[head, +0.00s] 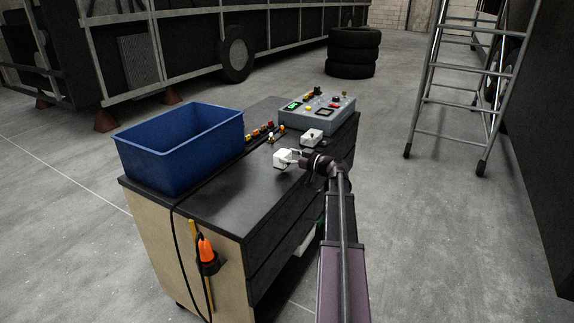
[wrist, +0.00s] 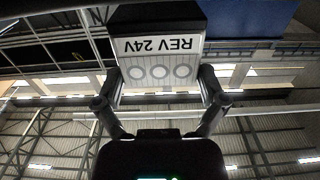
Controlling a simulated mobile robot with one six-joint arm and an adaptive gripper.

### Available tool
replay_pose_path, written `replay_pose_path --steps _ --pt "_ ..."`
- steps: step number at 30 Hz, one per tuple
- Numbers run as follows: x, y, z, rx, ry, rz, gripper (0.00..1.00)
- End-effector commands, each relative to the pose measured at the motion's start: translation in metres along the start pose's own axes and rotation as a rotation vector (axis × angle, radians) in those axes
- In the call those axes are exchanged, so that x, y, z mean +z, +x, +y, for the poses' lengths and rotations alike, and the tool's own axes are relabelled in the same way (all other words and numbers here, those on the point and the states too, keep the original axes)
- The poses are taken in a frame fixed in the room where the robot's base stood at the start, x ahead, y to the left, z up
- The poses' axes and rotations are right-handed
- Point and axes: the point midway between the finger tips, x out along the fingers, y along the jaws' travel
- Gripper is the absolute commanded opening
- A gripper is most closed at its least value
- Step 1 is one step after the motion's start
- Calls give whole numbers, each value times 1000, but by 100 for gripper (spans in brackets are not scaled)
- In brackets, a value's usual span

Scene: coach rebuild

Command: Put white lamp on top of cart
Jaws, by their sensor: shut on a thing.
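The white lamp (head: 284,158) is at the tip of my gripper (head: 301,160), over the right part of the dark cart top (head: 225,205). In the wrist view the lamp (wrist: 160,58) fills the space between the two fingers of my gripper (wrist: 160,82). Its face shows "REV 24V" upside down and several round lenses. The fingers are shut on its sides. I cannot tell whether the lamp's underside touches the cart top.
A blue bin (head: 180,150) stands on the cart's left. A grey control box (head: 317,112), a small white box (head: 312,136) and several small coloured parts (head: 262,131) lie toward its back. The cart top's front is bare. A ladder (head: 465,90) stands right.

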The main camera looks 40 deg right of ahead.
Motion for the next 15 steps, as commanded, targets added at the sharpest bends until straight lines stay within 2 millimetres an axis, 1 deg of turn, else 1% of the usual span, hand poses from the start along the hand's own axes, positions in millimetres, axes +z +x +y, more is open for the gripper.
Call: replay_pose_path --steps 1,6,15 --pt "9 0 0 0 0 0 38" --pt "19 0 0 0 0 0 38" --pt "20 0 0 1 0 0 38"
